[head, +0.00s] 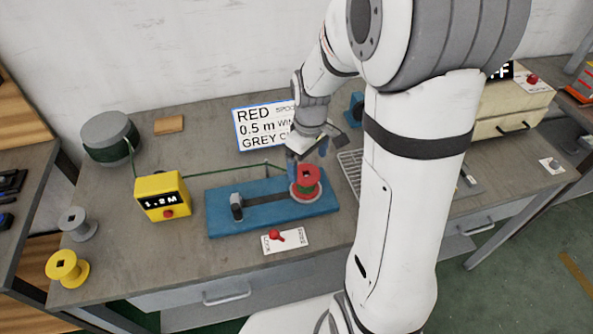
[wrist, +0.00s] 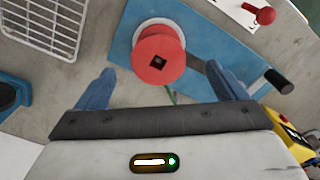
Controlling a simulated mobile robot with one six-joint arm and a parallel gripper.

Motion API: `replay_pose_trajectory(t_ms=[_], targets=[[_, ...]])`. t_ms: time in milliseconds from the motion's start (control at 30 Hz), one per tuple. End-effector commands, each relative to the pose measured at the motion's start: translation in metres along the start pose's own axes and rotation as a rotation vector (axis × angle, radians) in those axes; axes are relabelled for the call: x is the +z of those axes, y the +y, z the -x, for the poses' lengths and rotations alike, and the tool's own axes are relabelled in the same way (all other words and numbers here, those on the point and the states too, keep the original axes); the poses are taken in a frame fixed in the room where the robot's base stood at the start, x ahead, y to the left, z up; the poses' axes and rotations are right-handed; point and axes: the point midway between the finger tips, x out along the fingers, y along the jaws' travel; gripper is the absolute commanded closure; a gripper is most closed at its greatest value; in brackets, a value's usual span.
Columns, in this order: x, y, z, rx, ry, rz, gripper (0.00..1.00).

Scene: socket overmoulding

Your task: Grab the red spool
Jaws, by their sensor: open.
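The red spool (head: 307,179) stands upright at the right end of the blue winding base (head: 220,222) on the bench. It seems to sit on a pale disc. In the wrist view the red spool (wrist: 159,55) shows its round top flange with a dark square hole. My gripper (wrist: 165,85) is open, with its two blue fingers apart on either side below the spool in the picture. The fingers do not touch the spool. In the head view my gripper (head: 307,165) is just behind the spool and partly hidden by it. A green wire runs near the spool.
A yellow meter box (head: 162,197) reads 1.2 M. A grey spool (head: 78,224) and a yellow spool (head: 67,268) stand at the left. A red lever (head: 276,236) is in front of the base. A sign (head: 262,126) stands behind. A wire rack (wrist: 47,25) lies beside the base.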

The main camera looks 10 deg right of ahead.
Motion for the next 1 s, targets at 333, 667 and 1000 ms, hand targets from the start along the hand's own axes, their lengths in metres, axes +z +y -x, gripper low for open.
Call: replay_pose_trajectory(t_ms=[333,667,1000], targets=[[0.0,0.002,-0.037,-0.005,-0.007,0.008,0.09],[0.0,0.003,-0.079,-0.004,-0.005,0.007,0.09],[0.001,0.004,-0.081,-0.003,-0.003,0.006,0.14]])
